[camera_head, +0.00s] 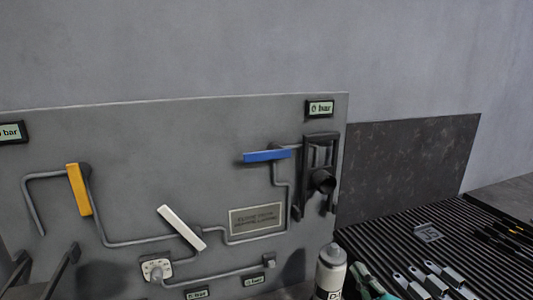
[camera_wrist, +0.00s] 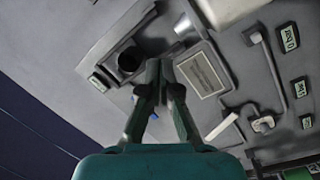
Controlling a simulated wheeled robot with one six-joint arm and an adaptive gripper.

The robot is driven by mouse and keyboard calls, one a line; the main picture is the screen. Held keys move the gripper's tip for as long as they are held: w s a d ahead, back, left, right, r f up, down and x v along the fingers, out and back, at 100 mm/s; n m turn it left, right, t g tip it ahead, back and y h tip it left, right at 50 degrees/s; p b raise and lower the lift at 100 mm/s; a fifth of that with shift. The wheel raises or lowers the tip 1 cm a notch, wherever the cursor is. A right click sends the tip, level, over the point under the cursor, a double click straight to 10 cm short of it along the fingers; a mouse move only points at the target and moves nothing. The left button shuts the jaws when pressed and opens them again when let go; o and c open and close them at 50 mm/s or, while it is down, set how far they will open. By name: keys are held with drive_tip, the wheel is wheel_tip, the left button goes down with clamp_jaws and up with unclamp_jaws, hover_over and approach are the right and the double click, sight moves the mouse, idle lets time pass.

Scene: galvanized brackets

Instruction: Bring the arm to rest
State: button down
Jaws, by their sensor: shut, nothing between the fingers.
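My gripper (camera_wrist: 166,76) shows in the wrist view, with its teal body at the bottom edge and its two dark fingers reaching up to the middle. The fingertips are together with nothing held between them. Beyond them is the grey panel (camera_wrist: 205,45), with its label plate (camera_wrist: 203,72) just right of the tips and a black bracket with a round opening (camera_wrist: 130,60) to their left. I cannot tell whether the fingertips touch the panel.
The head view shows the panel (camera_head: 130,130) with a yellow lever (camera_head: 78,190), a white lever (camera_head: 181,228), a blue lever (camera_head: 267,156), pipes and small displays. A white bottle (camera_head: 331,270) stands at its lower right. Several tools lie on a dark ribbed surface (camera_head: 410,235).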

drive_tip(key=s+f+m+g+h, duration=0.25)
drive_tip(key=s+f+m, duration=0.55)
drive_tip(key=s+f, duration=1.15)
drive_tip(key=s+a+f+m, duration=0.1)
drive_tip(key=s+m, duration=0.3)
drive_tip(key=s, duration=1.9)
drive_tip(key=shift+a+g, duration=0.15)
drive_tip(key=shift+g, duration=0.3)
